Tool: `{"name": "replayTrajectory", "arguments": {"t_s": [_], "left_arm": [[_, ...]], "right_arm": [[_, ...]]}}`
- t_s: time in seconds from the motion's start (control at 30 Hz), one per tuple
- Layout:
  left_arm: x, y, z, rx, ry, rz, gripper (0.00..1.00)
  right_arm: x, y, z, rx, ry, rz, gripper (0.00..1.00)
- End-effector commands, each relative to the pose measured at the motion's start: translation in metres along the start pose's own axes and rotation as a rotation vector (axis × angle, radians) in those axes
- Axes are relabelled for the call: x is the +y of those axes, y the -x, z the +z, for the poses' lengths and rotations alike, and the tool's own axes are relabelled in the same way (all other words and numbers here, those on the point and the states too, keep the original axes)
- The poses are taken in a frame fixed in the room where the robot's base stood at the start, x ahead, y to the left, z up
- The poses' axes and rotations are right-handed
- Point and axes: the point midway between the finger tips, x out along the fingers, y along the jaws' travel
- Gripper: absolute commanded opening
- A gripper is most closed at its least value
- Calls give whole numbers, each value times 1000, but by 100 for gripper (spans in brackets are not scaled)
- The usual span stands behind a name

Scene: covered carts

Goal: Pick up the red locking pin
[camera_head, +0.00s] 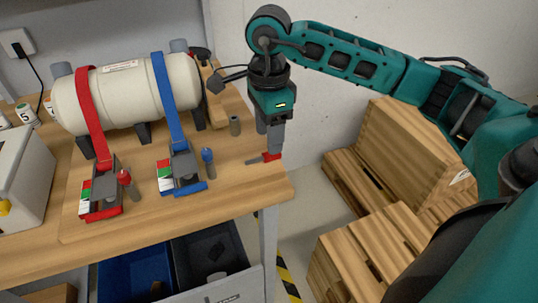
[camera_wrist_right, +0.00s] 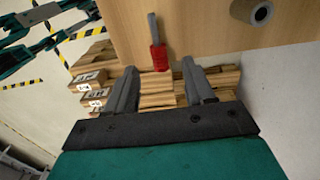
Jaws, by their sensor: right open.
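The red locking pin (camera_head: 271,157) lies on the wooden tabletop near its right edge, its grey shank pointing left. In the right wrist view the red grip of the pin (camera_wrist_right: 159,57) is just ahead of the space between the fingertips, with its shank pointing away. My right gripper (camera_head: 272,148) points down over the red end, and the fingers partly overlap it in the head view. In the wrist view the gripper (camera_wrist_right: 160,68) is open, with nothing clasped between the fingers. Whether a finger touches the pin cannot be told. My left gripper is out of view.
A cream tank (camera_head: 125,97) with red and blue straps stands left; the straps run to a red latch (camera_head: 100,200) and a blue latch (camera_head: 183,175). A grey cylinder (camera_head: 235,125) stands behind the pin. Wooden crates (camera_head: 375,250) stand right, below the table edge.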

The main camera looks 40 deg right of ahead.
Motion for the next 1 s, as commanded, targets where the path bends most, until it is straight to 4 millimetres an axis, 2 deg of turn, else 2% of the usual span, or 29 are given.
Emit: {"name": "replayTrajectory", "arguments": {"t_s": [0.2, 0.3, 0.57, 1.0], "left_arm": [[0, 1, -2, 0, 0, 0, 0], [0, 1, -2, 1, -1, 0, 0], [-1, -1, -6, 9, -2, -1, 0], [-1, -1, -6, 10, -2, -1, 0]], "right_arm": [[2, -34, 0, 1, -2, 5, 53], [2, -44, 0, 1, -2, 3, 53], [2, -46, 0, 0, -1, 1, 53], [2, -46, 0, 0, -1, 1, 12]]}}
